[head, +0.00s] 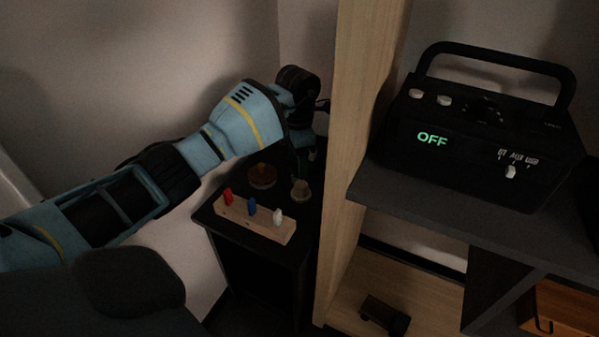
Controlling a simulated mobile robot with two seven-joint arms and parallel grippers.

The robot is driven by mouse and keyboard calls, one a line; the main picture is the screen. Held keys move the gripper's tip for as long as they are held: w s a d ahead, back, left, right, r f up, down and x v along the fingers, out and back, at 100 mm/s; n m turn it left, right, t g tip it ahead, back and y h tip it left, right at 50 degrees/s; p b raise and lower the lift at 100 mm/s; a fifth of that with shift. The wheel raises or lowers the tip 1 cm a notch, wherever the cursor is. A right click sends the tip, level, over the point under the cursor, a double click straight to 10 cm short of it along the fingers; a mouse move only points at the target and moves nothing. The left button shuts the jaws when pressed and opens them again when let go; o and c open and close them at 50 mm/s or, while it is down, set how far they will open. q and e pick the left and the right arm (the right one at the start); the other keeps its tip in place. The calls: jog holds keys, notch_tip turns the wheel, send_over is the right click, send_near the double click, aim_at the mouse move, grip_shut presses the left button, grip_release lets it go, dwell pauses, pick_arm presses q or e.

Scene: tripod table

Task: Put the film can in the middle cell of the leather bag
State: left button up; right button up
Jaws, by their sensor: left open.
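My left arm reaches in from the left. Its gripper (305,165) is open and points down over the back of a small dark table, above and close to a small grey-tan round object (301,191). This object may be the film can, but it is too small and dim to be sure. I cannot tell whether the fingers touch it. An orange-brown object with a dark strap or handle (567,309) is cut off at the lower right. It may be the leather bag; no cells can be made out. My right gripper is not in view.
The dark table (262,247) also holds a brown round lidded object (262,176) and a wooden block with red, blue and white pegs (255,220). A wooden upright (350,150) stands just right of the table. A black radio reading OFF (480,135) sits on a dark shelf.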

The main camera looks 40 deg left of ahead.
pick_arm(q)
jog(key=shift+f, duration=0.4)
jog(key=shift+r, duration=0.1)
jog(key=shift+c, duration=0.8)
jog(key=c, duration=1)
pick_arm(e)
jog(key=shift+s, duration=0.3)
